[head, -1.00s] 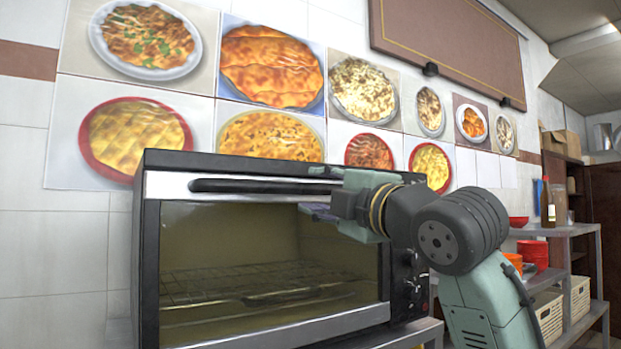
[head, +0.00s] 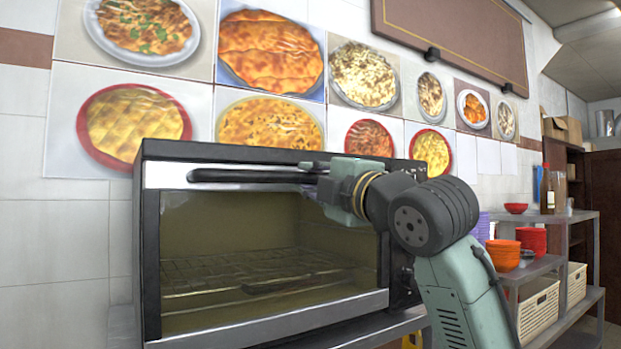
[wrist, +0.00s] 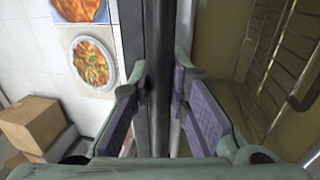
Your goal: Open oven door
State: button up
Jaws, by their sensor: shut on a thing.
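The oven (head: 265,153) is black with a silver-framed glass door (head: 270,315). The door looks shut, and a wire rack shows through its glass. A dark bar handle (head: 245,175) runs along the top of the door. My gripper (head: 312,182) is at the right part of this handle, and my wrist hides the handle's right end. In the wrist view, the purple-padded fingers of my gripper (wrist: 160,95) stand on both sides of the dark handle (wrist: 160,60) and are shut on it.
The oven stands on a metal table (head: 350,335). A tiled wall with food pictures (head: 268,125) is behind it. To the right, a metal shelf (head: 545,217) holds orange bowls (head: 503,253), a bottle (head: 547,190) and baskets (head: 538,310).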

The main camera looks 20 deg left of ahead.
grip_shut()
dwell(0.3)
